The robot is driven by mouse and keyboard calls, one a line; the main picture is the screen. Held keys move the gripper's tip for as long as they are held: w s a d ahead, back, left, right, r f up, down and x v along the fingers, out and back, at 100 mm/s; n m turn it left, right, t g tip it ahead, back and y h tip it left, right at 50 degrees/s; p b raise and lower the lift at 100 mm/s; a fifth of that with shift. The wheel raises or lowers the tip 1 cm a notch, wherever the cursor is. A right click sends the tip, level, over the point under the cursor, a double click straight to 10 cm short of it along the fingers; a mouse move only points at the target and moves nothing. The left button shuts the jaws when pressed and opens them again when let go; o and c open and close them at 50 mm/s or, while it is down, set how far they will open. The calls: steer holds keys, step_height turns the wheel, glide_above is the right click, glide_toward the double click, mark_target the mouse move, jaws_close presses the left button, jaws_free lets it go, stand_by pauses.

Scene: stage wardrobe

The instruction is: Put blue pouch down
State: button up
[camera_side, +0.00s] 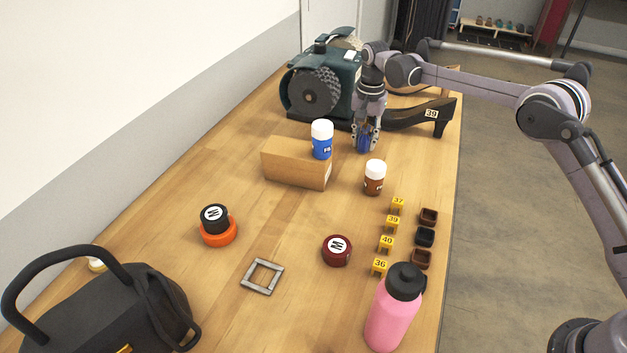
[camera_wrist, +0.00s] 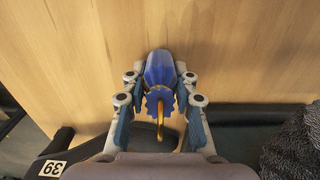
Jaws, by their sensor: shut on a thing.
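The blue pouch (camera_wrist: 159,70) is in the middle of the wrist view, with a scalloped top edge and a gold cord hanging from it. My gripper (camera_wrist: 160,108) is shut on the pouch, with one finger on each side. In the side view my gripper (camera_side: 367,140) points down over the far part of the table, and a little of the pouch (camera_side: 364,144) shows between the fingers. A shadow falls on the bare wood beside the pouch in the wrist view. I cannot tell whether the pouch touches the table.
Close behind my gripper are a black shoe tagged 39 (camera_side: 420,116) and a green grinding machine (camera_side: 318,80). A pink flask (camera_side: 390,318) stands at the near edge.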

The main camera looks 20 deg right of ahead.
steer(key=o, duration=1)
steer(key=shift+f, duration=0.1)
steer(key=shift+o, duration=0.2)
step_height(320, 180, up, 12)
steer(key=shift+r, duration=0.25)
steer(key=s+d+r+n+t, duration=0.2)
steer(key=s+r, duration=0.3)
steer(key=s, duration=0.2)
steer(key=s+d+r+n+t, duration=0.2)
steer(key=s+r, duration=0.2)
steer(key=s, duration=0.4)
steer(key=s+f+n+t, duration=0.1)
steer(key=s+f, duration=0.4)
steer(key=s, duration=0.5)
steer(key=s+d+f+n+t, duration=0.1)
steer(key=s+f+n, duration=0.3)
steer(key=s, duration=0.5)
steer(key=shift+s+d+f+t, duration=0.3)
steer(key=shift+s+f+t, duration=0.1)
steer(key=shift+f+t, duration=0.25)
